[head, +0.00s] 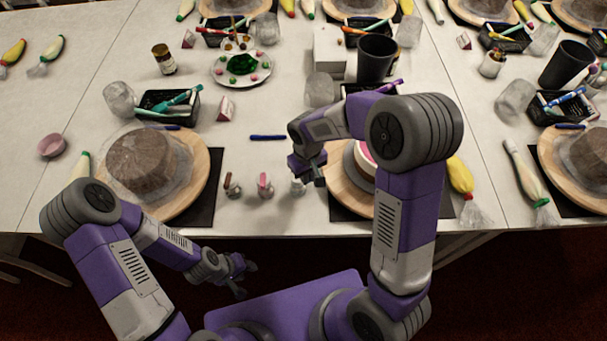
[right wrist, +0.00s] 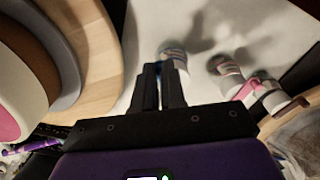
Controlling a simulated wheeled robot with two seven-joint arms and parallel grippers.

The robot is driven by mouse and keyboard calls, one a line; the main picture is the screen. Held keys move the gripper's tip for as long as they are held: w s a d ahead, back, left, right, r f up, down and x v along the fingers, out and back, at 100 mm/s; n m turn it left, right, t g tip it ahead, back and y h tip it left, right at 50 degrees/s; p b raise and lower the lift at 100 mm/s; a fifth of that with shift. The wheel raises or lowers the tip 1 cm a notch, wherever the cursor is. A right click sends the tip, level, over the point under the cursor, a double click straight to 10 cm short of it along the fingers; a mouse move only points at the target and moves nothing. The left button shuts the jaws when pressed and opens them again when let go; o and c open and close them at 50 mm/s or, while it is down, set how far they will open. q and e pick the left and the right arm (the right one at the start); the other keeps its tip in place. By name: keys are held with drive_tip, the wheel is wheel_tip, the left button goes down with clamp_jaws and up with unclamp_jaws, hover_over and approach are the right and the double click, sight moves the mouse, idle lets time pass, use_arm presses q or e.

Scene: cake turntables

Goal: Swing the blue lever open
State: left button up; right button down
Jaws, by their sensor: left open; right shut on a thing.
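Three small pale fittings stand in a row at the table's front edge. The rightmost fitting (head: 298,187) is partly hidden by my right gripper (head: 314,178). In the right wrist view, my right gripper (right wrist: 160,72) has its two dark fingers close together at this fitting (right wrist: 173,51). A bit of blue, the blue lever (right wrist: 178,72), shows at the fingertips, mostly hidden by them. My left gripper (head: 243,272) is open and empty, low in front of the table.
A wooden turntable (head: 340,192) with a pink and white cake stands right of the row, close to my right gripper. Another turntable (head: 196,160) with a brown cake stands to the left. A blue pen (head: 268,137) lies behind the row on otherwise bare table.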

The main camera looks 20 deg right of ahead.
drive_tip(key=shift+w+d+n+p, duration=0.5)
drive_tip(key=shift+n+p, duration=0.2)
drive_tip(key=shift+n, duration=1.25)
drive_tip(key=shift+w+d+n+p, duration=0.45)
drive_tip(key=shift+w+n+p, duration=0.25)
drive_tip(key=shift+n, duration=1.2)
drive_tip(key=shift+w+d+n+p, duration=0.5)
drive_tip(key=shift+n+p, duration=0.25)
drive_tip(key=shift+n, duration=1.2)
drive_tip(key=c, duration=1.2)
unclamp_jaws()
